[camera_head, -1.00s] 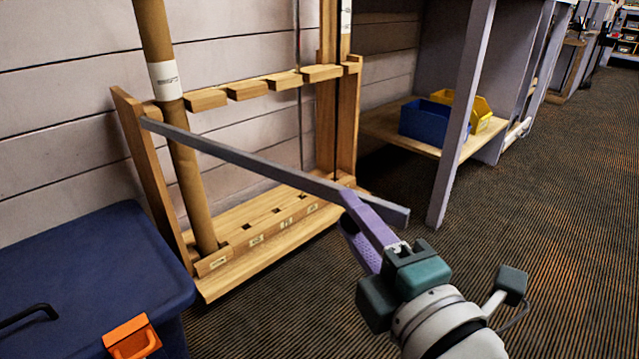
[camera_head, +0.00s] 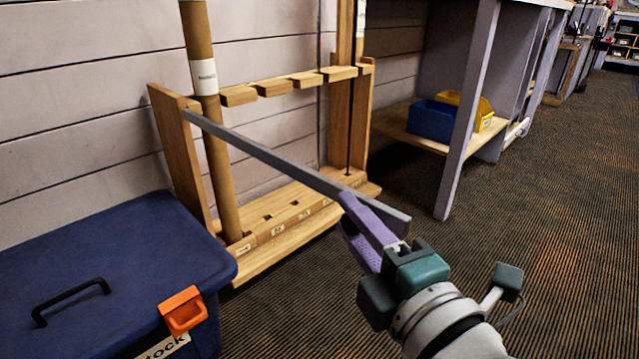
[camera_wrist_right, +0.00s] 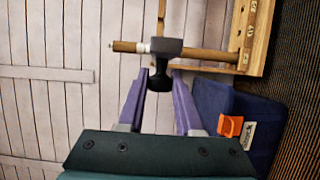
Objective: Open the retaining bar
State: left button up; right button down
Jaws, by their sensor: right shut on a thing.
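The retaining bar (camera_head: 290,165) is a long grey bar, joined at its left end to the left post of a wooden rack (camera_head: 181,155). It stands swung out from the rack's front, its right end apart from the right post. My right gripper (camera_head: 348,208) has purple fingers shut on the bar near its free end. In the right wrist view, the fingertips (camera_wrist_right: 160,78) close around a black knob (camera_wrist_right: 160,82) below the dark end of the bar (camera_wrist_right: 166,48). My left gripper is not in view.
A brown tube (camera_head: 217,150) stands in the rack's left slot. A blue lidded box (camera_head: 110,250) with an orange latch is at lower left. A bench leg (camera_head: 467,110) and blue (camera_head: 432,121) and yellow bins are at right. The carpet (camera_head: 560,220) in front is clear.

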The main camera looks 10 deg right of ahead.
jog(key=c, duration=1)
grip_release()
jog(key=shift+f, duration=0.15)
jog(key=o, duration=0.4)
jog(key=shift+w+a, duration=0.1)
jog(key=shift+a, duration=0.1)
jog(key=shift+d, duration=0.1)
jog(key=shift+s+d+r+p, duration=0.1)
jog(key=shift+s+r+p, duration=0.1)
jog(key=shift+s+p, duration=0.15)
jog(key=p+v, duration=0.2)
jog(key=v, duration=0.7)
jog(key=shift+s+p, duration=0.2)
jog(key=shift+p, duration=0.2)
